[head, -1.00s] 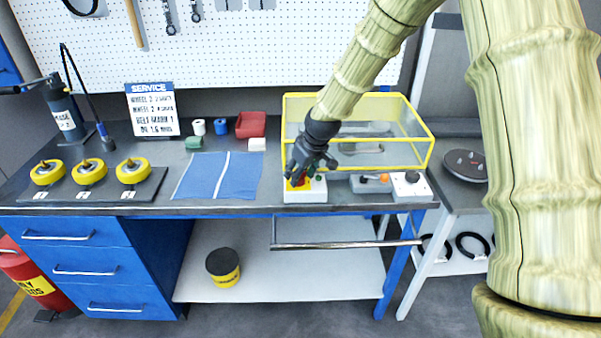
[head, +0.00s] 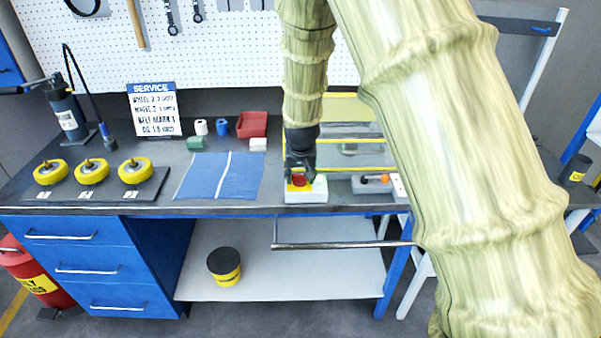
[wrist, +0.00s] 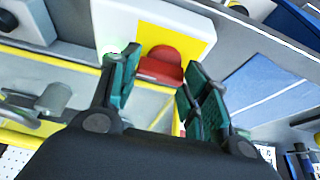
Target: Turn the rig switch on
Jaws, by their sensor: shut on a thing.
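The rig switch is a white box (head: 307,196) with a yellow top plate and a red knob (head: 299,181), at the front edge of the bench. In the wrist view the red knob (wrist: 162,66) sits between the finger pads, on the yellow plate (wrist: 172,40). My gripper (head: 299,172) points down over the box and is shut on the red knob; in the wrist view its green-padded fingers (wrist: 163,78) stand on both sides of it.
A yellow-framed clear guard (head: 350,107) stands behind the switch, partly hidden by my arm. A grey unit with an orange knob (head: 384,178) is right of the box. A blue cloth (head: 205,177) lies to the left, and yellow wheels (head: 134,170) sit farther left.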

